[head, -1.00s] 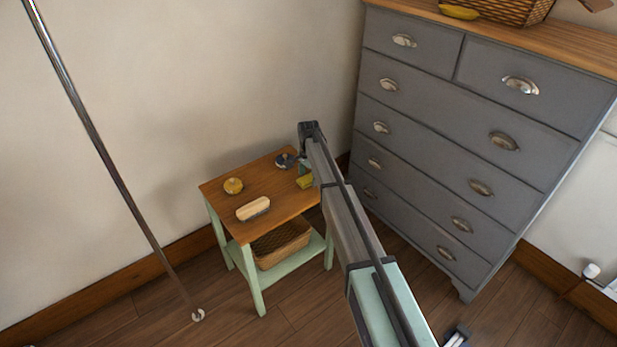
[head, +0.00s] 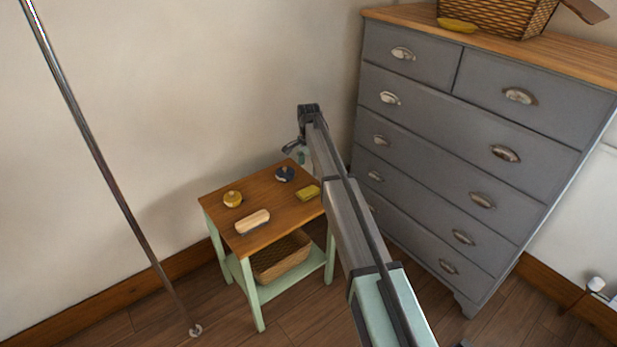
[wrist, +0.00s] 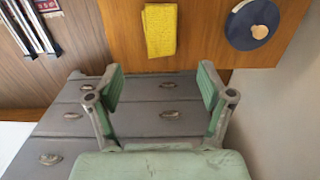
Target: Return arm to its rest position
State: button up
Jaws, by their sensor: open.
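My gripper (wrist: 160,90) is open and empty in the wrist view, its two green-padded fingers spread apart. In the head view my gripper (head: 292,147) is partly visible at the end of my arm, above the back of the small side table and apart from its top. The side table (head: 240,240) has a wooden top and pale green legs. The cloth (wrist: 161,30) and blue object (wrist: 252,24) also show in the wrist view.
A grey chest of drawers (head: 440,140) stands right of my arm. A wicker basket (head: 500,15) and a yellow item (head: 457,26) are on its top. Another basket (head: 282,257) sits on the table's lower shelf. A thin metal pole (head: 100,160) stands at the left.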

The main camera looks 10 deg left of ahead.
jog(key=shift+r, duration=0.45)
jog(key=s+d+f+n, duration=0.2)
jog(key=s+d+f, duration=0.5)
jog(key=s+d, duration=0.3)
jog(key=s+d+f+n, duration=0.3)
jog(key=s+d+f, duration=0.45)
jog(key=s, duration=0.45)
jog(key=s+d+f+n, duration=0.2)
jog(key=s+d, duration=0.3)
jog(key=s, duration=0.6)
jog(key=s+d+f+n, duration=0.25)
jog(key=s+d, duration=0.25)
jog(key=s, duration=0.6)
jog(key=s+f+g+p, duration=0.1)
jog(key=s+f+g, duration=0.1)
jog(key=s+f, duration=0.3)
jog(key=s+f+g+p, duration=0.1)
jog(key=s+f, duration=0.4)
jog(key=s, duration=0.7)
jog(key=s+f+g, duration=0.3)
jog(key=s+f, duration=0.2)
jog(key=s, duration=0.4)
jog(key=shift+s+a+f+g+p, duration=0.15)
jog(key=shift+s+a+g+p, duration=0.15)
jog(key=shift+a+p, duration=0.1)
